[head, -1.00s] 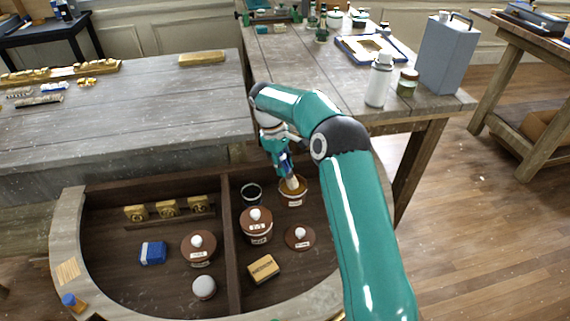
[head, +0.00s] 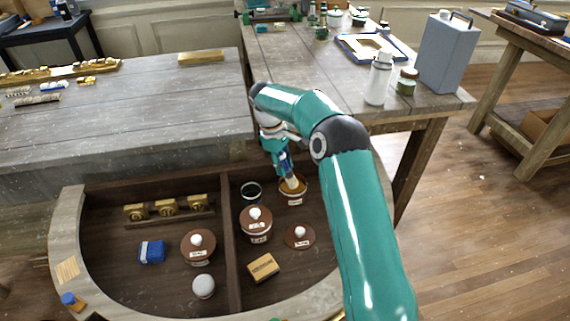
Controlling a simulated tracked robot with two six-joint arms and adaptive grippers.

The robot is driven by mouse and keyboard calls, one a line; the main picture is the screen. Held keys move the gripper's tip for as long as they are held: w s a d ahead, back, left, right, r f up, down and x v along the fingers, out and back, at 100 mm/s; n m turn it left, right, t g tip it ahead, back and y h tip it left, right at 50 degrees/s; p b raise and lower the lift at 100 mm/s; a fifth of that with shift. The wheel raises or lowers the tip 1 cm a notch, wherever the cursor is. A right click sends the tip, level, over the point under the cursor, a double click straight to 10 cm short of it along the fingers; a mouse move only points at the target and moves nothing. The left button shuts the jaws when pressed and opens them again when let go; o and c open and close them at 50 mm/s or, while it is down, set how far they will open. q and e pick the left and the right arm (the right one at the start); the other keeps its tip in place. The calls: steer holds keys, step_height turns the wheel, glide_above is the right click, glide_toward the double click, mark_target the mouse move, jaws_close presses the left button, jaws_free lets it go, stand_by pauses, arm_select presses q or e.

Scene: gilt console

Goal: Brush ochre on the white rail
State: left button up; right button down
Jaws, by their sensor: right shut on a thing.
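My right gripper (head: 283,160) is shut on a brush (head: 289,180) with a blue handle. The brush points down, its bristle end at the mouth of an open pot (head: 293,199) of ochre-coloured paint. I cannot tell how deep the bristles sit. A brown lid with a white knob (head: 300,237) lies in front of the pot. My right arm covers part of the tray beside it. I cannot make out a white rail in this view. My left gripper is not in view.
The curved wooden tray (head: 68,238) has a divider. It holds an open dark pot (head: 251,192), lidded pots (head: 256,225) (head: 198,248), a blue block (head: 152,252), a tan block (head: 263,268) and gold blocks (head: 166,207). The grey table (head: 130,115) behind is mostly clear.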

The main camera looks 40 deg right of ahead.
mark_target(283, 153)
steer(key=shift+f, duration=0.4)
steer(key=shift+f, duration=0.1)
stand_by(1.7)
steer(key=shift+r+p, duration=3.3)
steer(key=shift+r, duration=0.25)
steer(key=shift+a, duration=0.1)
